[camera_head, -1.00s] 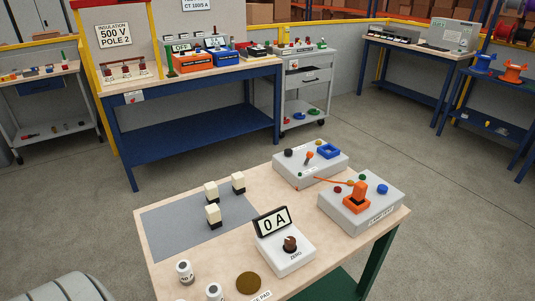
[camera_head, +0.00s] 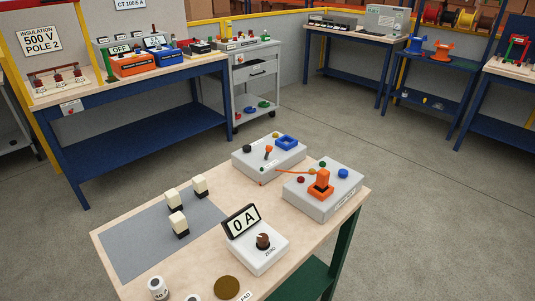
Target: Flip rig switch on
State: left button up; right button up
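A grey box (camera_head: 312,205) with a large orange rocker or lever switch (camera_head: 320,184) stands at the right end of the near table. Red, green and blue knobs sit around that switch; the label on the box's front is too small to read. Behind it, a second grey box (camera_head: 252,165) carries a small orange-tipped toggle (camera_head: 268,151), a black knob and a blue square frame (camera_head: 287,142). An orange lead runs between the two boxes. Which switch is the rig switch is not clear from the labels. Neither of my grippers is in view.
A white meter box (camera_head: 262,256) reading "0 A" with a ZERO knob stands on the near table (camera_head: 215,215). Several white-and-black blocks stand on a grey mat (camera_head: 135,250). A blue bench (camera_head: 150,80) at the back holds an orange unit (camera_head: 133,64) showing OFF. Floor at right is clear.

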aim_at(269, 149)
jog(key=i+l, duration=0.1)
jog(key=l, duration=0.4)
jog(key=l+z, duration=0.1)
jog(key=l, duration=0.35)
jog(key=i+l, duration=0.15)
jog(key=l, duration=0.3)
jog(key=i+l, duration=0.1)
jog(key=l, duration=0.4)
jog(key=z, duration=0.05)
